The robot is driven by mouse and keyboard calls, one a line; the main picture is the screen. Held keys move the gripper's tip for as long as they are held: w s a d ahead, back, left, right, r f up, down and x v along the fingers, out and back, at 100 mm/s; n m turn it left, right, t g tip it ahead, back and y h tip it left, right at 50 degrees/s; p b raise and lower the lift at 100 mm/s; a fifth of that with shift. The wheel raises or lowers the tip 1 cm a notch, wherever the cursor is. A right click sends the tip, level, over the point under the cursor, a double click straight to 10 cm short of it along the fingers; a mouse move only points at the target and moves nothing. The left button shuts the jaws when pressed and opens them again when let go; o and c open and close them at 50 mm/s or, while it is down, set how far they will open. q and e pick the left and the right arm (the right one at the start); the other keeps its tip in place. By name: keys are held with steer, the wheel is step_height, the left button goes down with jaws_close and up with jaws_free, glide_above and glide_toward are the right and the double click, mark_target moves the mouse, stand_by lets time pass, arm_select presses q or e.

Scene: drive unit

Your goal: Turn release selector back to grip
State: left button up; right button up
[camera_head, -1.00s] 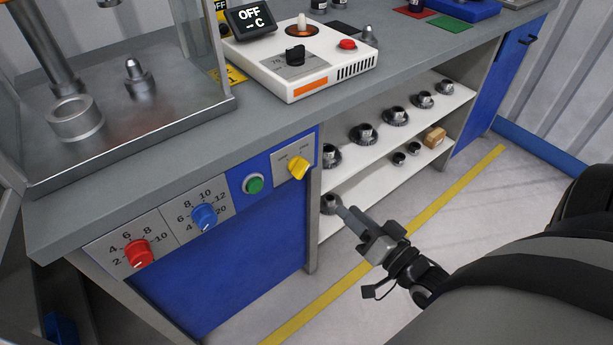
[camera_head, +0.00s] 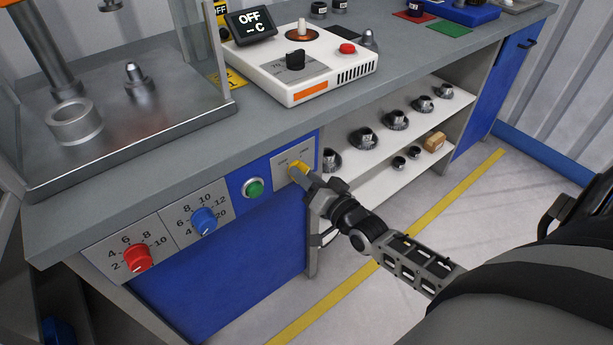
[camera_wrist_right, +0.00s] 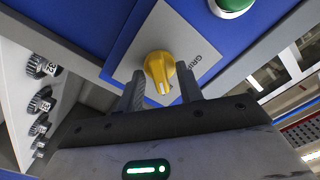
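The yellow release selector (camera_head: 297,168) is a knob on a grey plate (camera_head: 306,156) at the right end of the blue control panel. In the right wrist view the knob (camera_wrist_right: 159,70) shows with its white pointer mark towards the gripper, and the word GRIP is printed on the plate to its right. My right gripper (camera_head: 304,176) is at the knob. In the right wrist view its two fingers (camera_wrist_right: 160,93) are apart, one on each side of the knob's lower end, with gaps visible. The left gripper is not in view.
Left of the selector are a green button (camera_head: 253,187), a blue knob (camera_head: 204,220) and a red knob (camera_head: 138,257). The worktop edge juts out above the panel. A white shelf (camera_head: 385,160) with several gears is to the right. Open floor lies in front.

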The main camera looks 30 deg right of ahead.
jaws_close()
steer(key=shift+n, duration=0.3)
steer(key=shift+a+n+p, duration=0.15)
steer(key=shift+n+p, duration=1.65)
steer(key=shift+n, duration=5.8)
